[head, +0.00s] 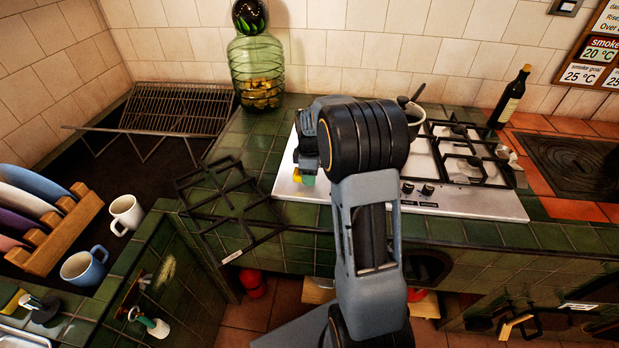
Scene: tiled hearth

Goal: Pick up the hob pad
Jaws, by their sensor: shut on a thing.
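A small block, yellow at one end and green at the other, which looks like the hob pad (304,177), shows just below my gripper (305,165). My gripper is shut on it, over the left part of the white hob (460,203). My own arm hides much of the gripper and part of the hob. I cannot tell whether the pad touches the hob surface.
A black pan grate (228,205) lies on the green tiles left of the hob. A pot (414,122) and a dark bottle (510,98) stand at the back. A green glass jar (256,70), a wire rack (175,108) and mugs (126,213) are left.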

